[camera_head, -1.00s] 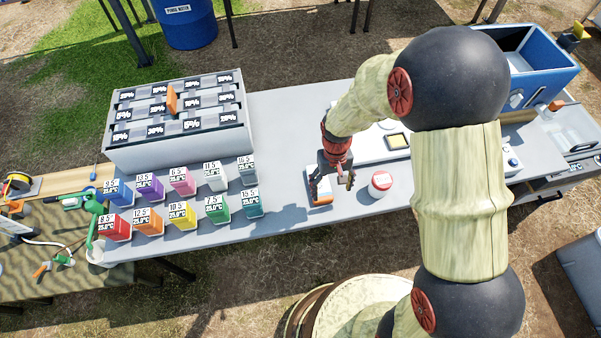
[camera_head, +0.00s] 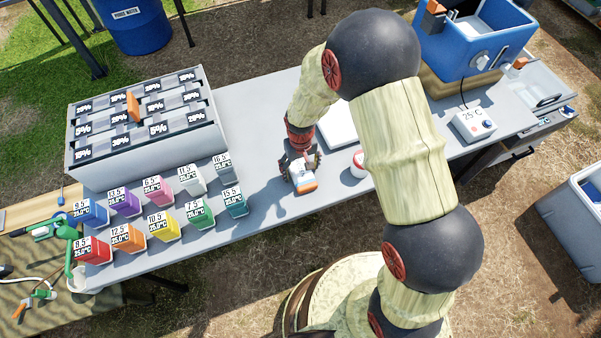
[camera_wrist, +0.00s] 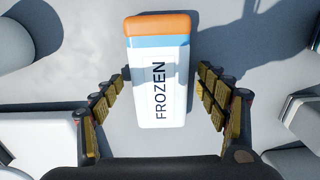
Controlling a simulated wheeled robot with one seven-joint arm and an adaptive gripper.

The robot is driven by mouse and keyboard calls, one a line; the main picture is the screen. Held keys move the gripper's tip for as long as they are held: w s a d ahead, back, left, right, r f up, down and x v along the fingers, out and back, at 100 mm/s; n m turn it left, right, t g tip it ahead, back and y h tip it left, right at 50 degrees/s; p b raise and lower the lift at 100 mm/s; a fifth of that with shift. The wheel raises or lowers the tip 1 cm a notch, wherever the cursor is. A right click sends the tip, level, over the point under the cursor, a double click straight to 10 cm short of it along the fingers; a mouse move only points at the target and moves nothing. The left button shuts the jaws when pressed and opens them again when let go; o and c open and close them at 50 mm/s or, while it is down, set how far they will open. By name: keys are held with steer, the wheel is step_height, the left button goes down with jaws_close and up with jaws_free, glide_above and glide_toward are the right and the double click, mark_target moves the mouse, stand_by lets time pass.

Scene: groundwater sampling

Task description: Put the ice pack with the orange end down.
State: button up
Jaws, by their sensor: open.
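The ice pack is a white block with a light blue band and an orange end (camera_head: 305,188), lying on the grey table. In the wrist view the ice pack (camera_wrist: 163,90) is labelled FROZEN, its orange end pointing away from my palm. My gripper (camera_head: 301,172) is over it. In the wrist view my gripper (camera_wrist: 160,92) is open, one finger on each side of the pack, with a visible gap on both sides. The pack's near end is close to the palm's dark edge. Whether anything touches there I cannot tell.
Several coloured labelled boxes (camera_head: 163,225) stand at left, before a grey rack (camera_head: 85,167). A blue cooler (camera_head: 440,50) and a 25°C device (camera_head: 474,124) are at right. Table between boxes and pack is clear.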

steer(key=c, duration=0.3)
steer(key=c, duration=1.1)
steer(key=shift+c, duration=1.2)
steer(key=shift+r, duration=0.1)
